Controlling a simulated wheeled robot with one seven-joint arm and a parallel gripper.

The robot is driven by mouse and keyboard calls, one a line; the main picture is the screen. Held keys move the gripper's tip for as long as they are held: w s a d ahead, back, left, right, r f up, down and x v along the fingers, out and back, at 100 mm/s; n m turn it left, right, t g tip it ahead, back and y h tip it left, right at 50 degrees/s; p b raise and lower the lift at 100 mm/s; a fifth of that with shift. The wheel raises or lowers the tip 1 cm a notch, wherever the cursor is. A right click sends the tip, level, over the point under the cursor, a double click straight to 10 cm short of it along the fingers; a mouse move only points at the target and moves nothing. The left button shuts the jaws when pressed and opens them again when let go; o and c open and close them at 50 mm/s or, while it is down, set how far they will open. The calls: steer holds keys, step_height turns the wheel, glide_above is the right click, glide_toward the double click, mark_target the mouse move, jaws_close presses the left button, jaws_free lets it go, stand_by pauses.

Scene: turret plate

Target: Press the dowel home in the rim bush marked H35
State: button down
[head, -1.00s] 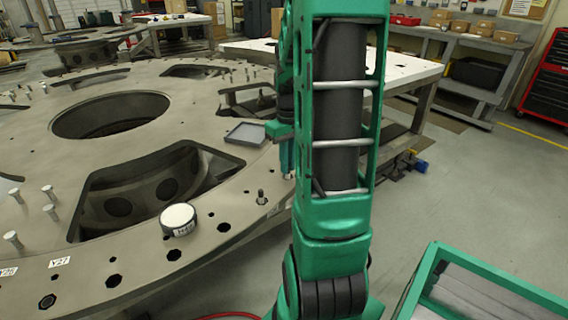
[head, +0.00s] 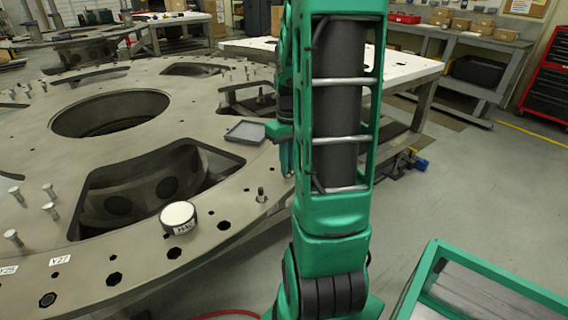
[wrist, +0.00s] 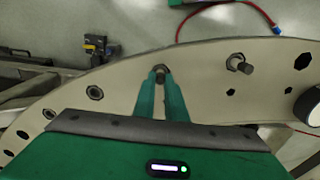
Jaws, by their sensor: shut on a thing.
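In the wrist view my gripper (wrist: 161,76) has its two green fingers shut on a dark dowel (wrist: 161,69) at the plate's rim. Only the dowel's top shows between the fingertips; how deep it sits and the bush under it are hidden. In the head view my arm hides most of the gripper; a green part of it (head: 286,155) shows left of the arm, over the rim. The turret plate (head: 225,95) is a big grey ring. I cannot read an H35 mark in either view.
A bolt-like pin (head: 261,195) stands upright in the rim near my gripper. A white-topped round tin (head: 178,217) and a shallow grey tray (head: 245,132) rest on the plate. Several short pegs stand at the left. A label reading V27 (head: 60,260) is on the rim.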

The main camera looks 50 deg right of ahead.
steer(key=shift+f, duration=0.3)
stand_by(0.5)
steer(key=c, duration=1.9)
jaws_free()
steer(key=shift+o, duration=0.2)
steer(key=shift+r, duration=0.1)
steer(key=shift+r, duration=3.45)
steer(key=s+a+m, duration=0.3)
steer(key=s+a, duration=1)
steer(key=a, duration=0.3)
steer(key=shift+s+a+m, duration=0.3)
steer(key=shift+s+a, duration=0.1)
